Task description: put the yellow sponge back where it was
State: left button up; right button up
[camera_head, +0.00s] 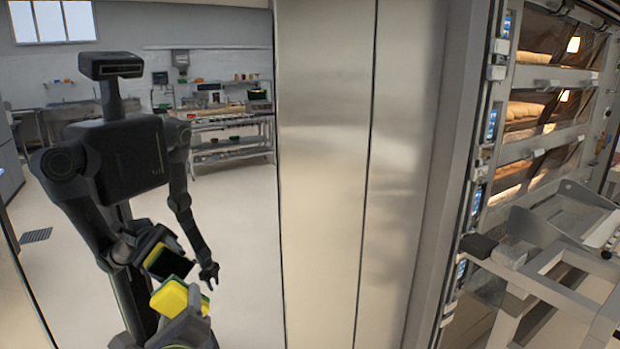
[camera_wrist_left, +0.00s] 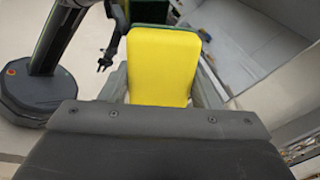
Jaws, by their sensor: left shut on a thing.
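The yellow sponge (camera_head: 170,298) is held low at the left of the head view, in my left gripper (camera_head: 186,328). A dark green layer shows along its edge. In the left wrist view the yellow sponge (camera_wrist_left: 163,65) stands upright, its broad yellow face to the camera, between the two grey fingers of my left gripper (camera_wrist_left: 160,88). The gripper is shut on it. A second yellow and green sponge shape behind it looks like its reflection in a shiny panel. My right gripper shows only in what looks like that reflection, too small to judge.
A mirror-like panel fills the left of the head view and shows my body and a kitchen. A steel panel (camera_head: 325,180) stands in the middle. Deck ovens (camera_head: 540,110) with lit, loaded chambers are at the right. A grey metal trolley (camera_head: 560,262) stands before them.

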pick_arm(q)
jog(key=s+d+r+m+h+b, duration=0.2)
jog(key=s+d+m+h+b, duration=0.1)
jog(key=s+d+h, duration=0.1)
jog(key=shift+s+r+t+h, duration=0.15)
jog(key=shift+t+h, duration=0.15)
jog(key=shift+h, duration=0.2)
jog(key=shift+a, duration=0.15)
